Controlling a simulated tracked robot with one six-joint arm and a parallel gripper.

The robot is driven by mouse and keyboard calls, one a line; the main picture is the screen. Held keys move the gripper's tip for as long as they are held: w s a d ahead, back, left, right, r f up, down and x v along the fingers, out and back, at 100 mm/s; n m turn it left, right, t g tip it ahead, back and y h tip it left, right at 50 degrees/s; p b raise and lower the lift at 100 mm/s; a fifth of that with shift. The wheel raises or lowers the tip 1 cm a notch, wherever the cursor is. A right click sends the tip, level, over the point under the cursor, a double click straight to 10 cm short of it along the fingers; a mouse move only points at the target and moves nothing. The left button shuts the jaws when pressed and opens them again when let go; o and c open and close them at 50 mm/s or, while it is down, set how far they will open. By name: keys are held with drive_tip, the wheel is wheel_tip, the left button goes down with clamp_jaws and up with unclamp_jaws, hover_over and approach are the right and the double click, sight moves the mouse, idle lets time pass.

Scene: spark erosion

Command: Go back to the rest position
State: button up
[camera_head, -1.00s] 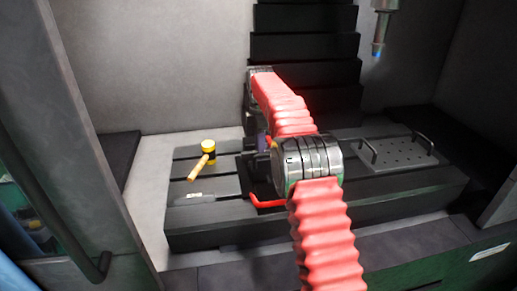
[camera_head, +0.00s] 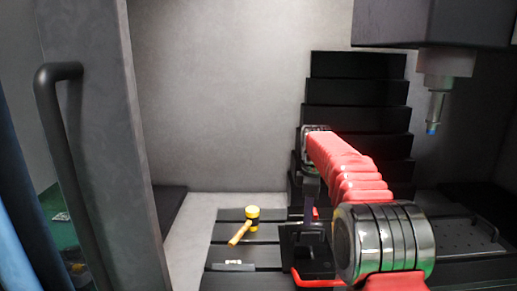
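My red-sleeved arm rises from the lower right of the head view, past a large grey joint, to a dark wrist joint. From there its dark end hangs down to my gripper (camera_head: 309,212), close in front of or over a dark block (camera_head: 308,262) with a red handle (camera_head: 316,282) on the machine table (camera_head: 267,257). The gripper's fingers are dark against the dark block. I cannot tell whether they are open or shut, or whether they touch it.
A yellow mallet (camera_head: 243,227) lies on the slotted table left of the block, with a small metal piece (camera_head: 234,265) in front. The machine head with its nozzle (camera_head: 434,112) hangs at upper right. A door post with a dark handle (camera_head: 58,140) stands at left.

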drive_tip(key=s+r+m+t, duration=0.1)
drive_tip(key=s+r+m, duration=0.35)
drive_tip(key=s, duration=0.55)
drive_tip(key=s+r+m+t, duration=0.1)
drive_tip(key=s+r+m, duration=0.3)
drive_tip(key=s, duration=0.6)
drive_tip(key=s+f+m+t, duration=0.1)
drive_tip(key=s+f+m, duration=0.2)
drive_tip(key=s, duration=0.7)
drive_tip(key=s+f+m+t, duration=0.1)
drive_tip(key=s+f+m, duration=0.3)
drive_tip(key=s, duration=0.7)
drive_tip(key=shift+a+t, duration=0.2)
drive_tip(key=shift+t, duration=0.2)
drive_tip(key=shift+s, duration=0.15)
drive_tip(key=shift+c, duration=0.4)
